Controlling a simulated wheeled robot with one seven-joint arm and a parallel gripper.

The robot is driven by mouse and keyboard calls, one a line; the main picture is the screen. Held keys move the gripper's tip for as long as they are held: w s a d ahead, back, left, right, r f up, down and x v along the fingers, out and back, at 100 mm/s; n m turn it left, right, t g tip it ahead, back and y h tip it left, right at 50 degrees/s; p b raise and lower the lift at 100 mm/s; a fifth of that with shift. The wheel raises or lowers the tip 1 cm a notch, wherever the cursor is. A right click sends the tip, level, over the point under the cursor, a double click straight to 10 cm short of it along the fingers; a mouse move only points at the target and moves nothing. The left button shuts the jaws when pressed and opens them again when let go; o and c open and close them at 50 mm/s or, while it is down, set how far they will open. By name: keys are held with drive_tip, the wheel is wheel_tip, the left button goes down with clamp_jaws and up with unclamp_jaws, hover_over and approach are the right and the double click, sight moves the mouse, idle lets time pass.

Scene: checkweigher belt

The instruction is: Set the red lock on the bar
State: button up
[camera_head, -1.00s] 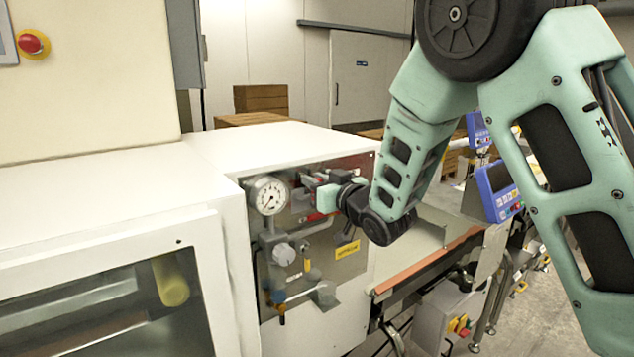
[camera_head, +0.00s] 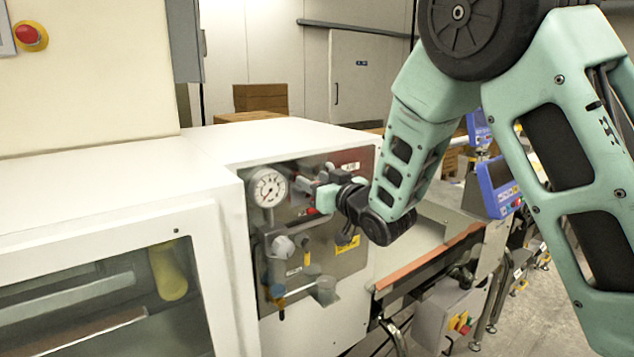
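My gripper (camera_head: 306,187) is in front of the recessed grey panel (camera_head: 352,262) on the white machine, to the right of the round gauge. Its fingers are small and dark against the fittings, so I cannot tell whether they are open or shut. A small red piece (camera_head: 312,211) shows just below the gripper. It may be the red lock, but its shape and whether it is held are unclear. I cannot pick out the bar with certainty among the grey pipes and fittings; my gripper and wrist cover part of that area.
The conveyor (camera_head: 432,254) and a blue display (camera_head: 497,187) stand to the right.

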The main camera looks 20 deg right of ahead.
drive_tip(key=shift+s, duration=0.1)
drive_tip(key=b+v, duration=1.4)
drive_tip(key=v, duration=0.3)
drive_tip(key=shift+b, duration=0.35)
